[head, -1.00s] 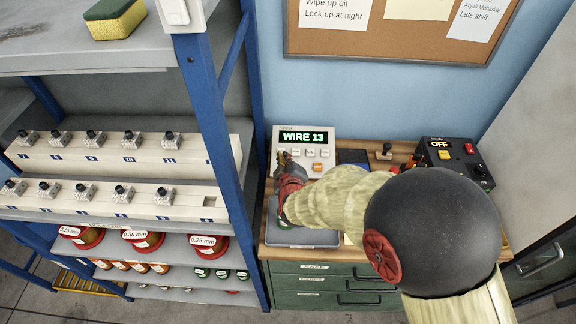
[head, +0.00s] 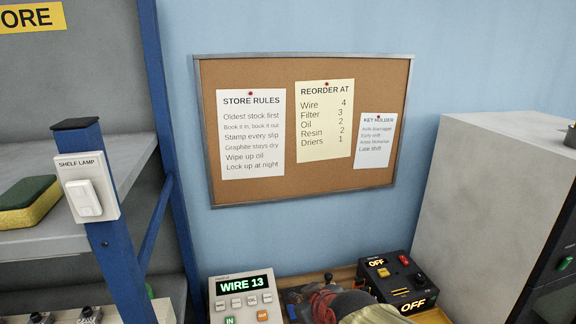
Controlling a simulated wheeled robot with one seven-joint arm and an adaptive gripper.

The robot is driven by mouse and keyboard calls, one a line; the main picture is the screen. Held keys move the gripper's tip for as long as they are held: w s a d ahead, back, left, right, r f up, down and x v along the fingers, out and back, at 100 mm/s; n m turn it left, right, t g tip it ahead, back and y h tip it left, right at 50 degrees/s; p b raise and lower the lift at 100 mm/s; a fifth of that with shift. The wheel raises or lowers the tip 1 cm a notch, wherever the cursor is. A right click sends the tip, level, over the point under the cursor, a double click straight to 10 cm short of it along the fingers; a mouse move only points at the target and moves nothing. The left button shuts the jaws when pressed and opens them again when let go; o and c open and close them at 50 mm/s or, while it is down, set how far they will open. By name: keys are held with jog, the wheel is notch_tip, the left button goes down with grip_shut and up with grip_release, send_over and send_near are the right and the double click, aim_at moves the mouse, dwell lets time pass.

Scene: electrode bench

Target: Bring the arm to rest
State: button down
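My gripper (head: 318,300) is at the bottom edge of the head view, just right of the display box (head: 241,298) that reads "WIRE 13". My arm enters from the bottom and hides most of the gripper. The fingers are too small and covered to tell whether they are open or shut. I cannot see anything held.
A black box (head: 390,280) showing OFF stands right of my gripper on the wooden bench. A corkboard (head: 230,192) with notes hangs on the blue wall. A blue-post shelf (head: 115,262) with a shelf lamp switch (head: 86,198) stands left; a grey cabinet (head: 480,190) stands right.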

jog(key=s+d+r+m+g+h, duration=0.1)
jog(key=s+d+m, duration=0.2)
jog(key=s+d, duration=0.5)
jog(key=s+d+r+m+g+h, duration=0.1)
jog(key=s+d+m, duration=0.3)
jog(key=s+d, duration=0.4)
jog(key=s+g+h, duration=0.1)
jog(key=s, duration=0.4)
jog(key=shift+d+r, duration=0.2)
jog(key=shift+r, duration=0.05)
